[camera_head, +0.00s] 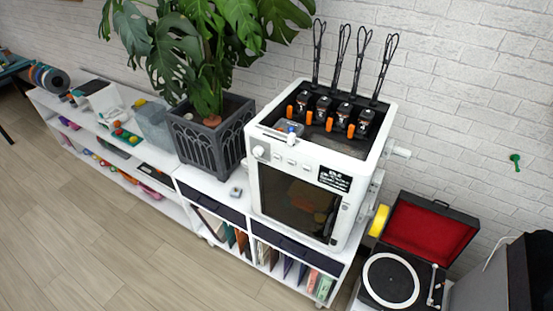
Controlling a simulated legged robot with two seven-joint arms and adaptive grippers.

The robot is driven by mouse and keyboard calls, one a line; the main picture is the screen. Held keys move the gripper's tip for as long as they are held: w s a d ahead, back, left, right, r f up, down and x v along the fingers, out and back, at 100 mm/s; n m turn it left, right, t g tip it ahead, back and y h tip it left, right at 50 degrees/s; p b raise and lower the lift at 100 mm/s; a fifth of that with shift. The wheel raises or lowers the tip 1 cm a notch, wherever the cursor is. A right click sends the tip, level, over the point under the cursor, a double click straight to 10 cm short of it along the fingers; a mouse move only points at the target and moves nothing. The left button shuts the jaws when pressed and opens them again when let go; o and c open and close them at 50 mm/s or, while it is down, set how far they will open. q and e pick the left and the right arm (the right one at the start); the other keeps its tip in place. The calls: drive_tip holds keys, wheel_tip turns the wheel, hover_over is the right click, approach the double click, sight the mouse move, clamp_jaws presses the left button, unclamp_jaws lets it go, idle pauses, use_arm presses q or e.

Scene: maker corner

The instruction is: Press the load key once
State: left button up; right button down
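A white boxy machine (348,155) with an open top and a dark front window stands on the low white shelf. Its upper front strip carries a round white knob (259,152) at the left and a row of small pale keys (291,162) to the right of it. Key labels are too small to read, so I cannot tell which is the load key. A small black display (334,179) with white text sits at the right of the front; its top line looks like "IDLE". Neither of my grippers is in view.
A large plant in a dark pot (207,143) stands directly left of the machine. A record player (391,279) with an open red-lined lid is at the lower right. Black cable loops (362,45) rise above the machine. The wooden floor (110,230) in front is clear.

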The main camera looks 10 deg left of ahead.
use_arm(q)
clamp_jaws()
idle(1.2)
